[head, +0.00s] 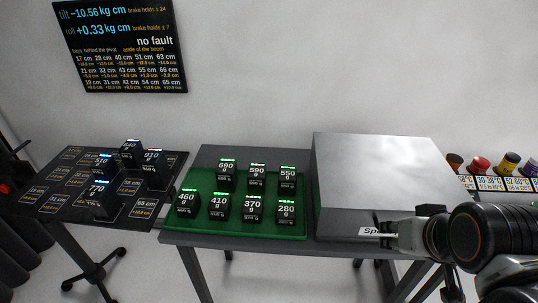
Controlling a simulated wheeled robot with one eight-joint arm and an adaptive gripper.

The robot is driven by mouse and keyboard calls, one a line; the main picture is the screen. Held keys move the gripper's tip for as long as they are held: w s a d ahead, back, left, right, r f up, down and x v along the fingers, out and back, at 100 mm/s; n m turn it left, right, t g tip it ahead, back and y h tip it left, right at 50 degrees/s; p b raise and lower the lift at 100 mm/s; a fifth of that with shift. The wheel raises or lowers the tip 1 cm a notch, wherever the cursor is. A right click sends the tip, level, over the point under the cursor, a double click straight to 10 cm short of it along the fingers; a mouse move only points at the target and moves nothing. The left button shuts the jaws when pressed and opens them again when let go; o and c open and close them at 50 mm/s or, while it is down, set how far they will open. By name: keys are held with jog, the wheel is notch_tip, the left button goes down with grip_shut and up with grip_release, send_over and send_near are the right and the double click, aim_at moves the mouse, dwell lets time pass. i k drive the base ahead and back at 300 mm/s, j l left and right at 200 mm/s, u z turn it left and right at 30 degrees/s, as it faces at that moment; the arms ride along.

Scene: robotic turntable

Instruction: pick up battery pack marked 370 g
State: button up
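The battery pack marked 370 g (252,208) is a black block with a white label and a green-lit top. It stands upright in the front row of a green tray (178,222), between the 410 g pack (219,207) and the 280 g pack (286,211). My gripper (383,234) is at the right, in front of the grey box and well to the right of the 370 g pack, touching no pack. Its fingers point left and are small in view, so I cannot tell whether they are open.
The 460 g pack (187,201) and 690 g pack (226,174) share the tray with others. A large grey box (375,175) stands right of the tray. A dark board (137,208) with several packs is at left. A readout panel (120,45) hangs behind.

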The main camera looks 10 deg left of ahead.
aim_at(252, 207)
jog(key=j+z, duration=0.1)
jog(key=j, duration=0.35)
jog(key=k+j, duration=0.15)
jog(key=j, duration=0.25)
jog(key=j+z, duration=0.15)
jog(key=j, duration=0.25)
jog(key=k+j+z, duration=0.1)
jog(key=j, duration=0.3)
jog(key=k+j+z, duration=0.1)
jog(key=j, duration=0.3)
jog(key=k+j, duration=0.2)
jog(key=j, duration=0.2)
jog(key=z, duration=0.05)
